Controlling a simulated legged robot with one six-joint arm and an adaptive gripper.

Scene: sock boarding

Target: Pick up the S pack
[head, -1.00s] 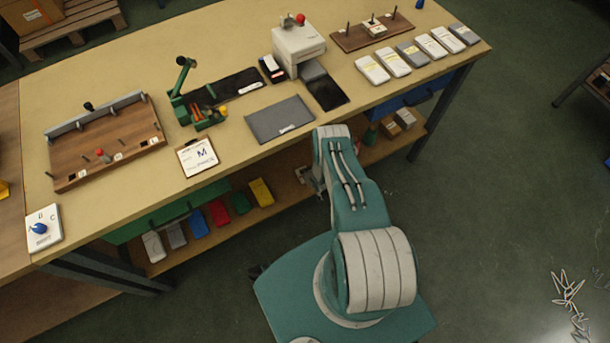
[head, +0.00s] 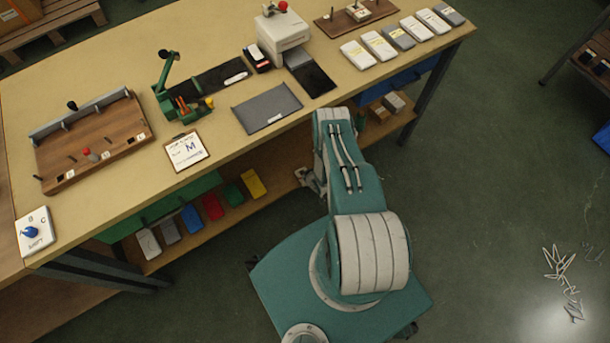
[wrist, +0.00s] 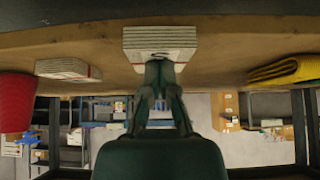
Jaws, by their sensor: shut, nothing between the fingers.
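In the wrist view, a white stacked pack (wrist: 160,42) with thin printed lines lies straight ahead of my gripper (wrist: 158,76). My fingers are together and empty, their tips overlapping the pack's near edge in the picture; I cannot tell if they touch it. A second white pack (wrist: 68,68) with a red mark lies to the left. I cannot read a clear S on either. In the head view, my gripper (head: 308,180) shows partly behind my arm, beside the lower shelf.
The wrist view has a red object (wrist: 16,100) at left and a yellow folded one (wrist: 287,68) at right. The table (head: 120,62) stands above the lower shelf, which holds several coloured packs, including a yellow one (head: 253,184).

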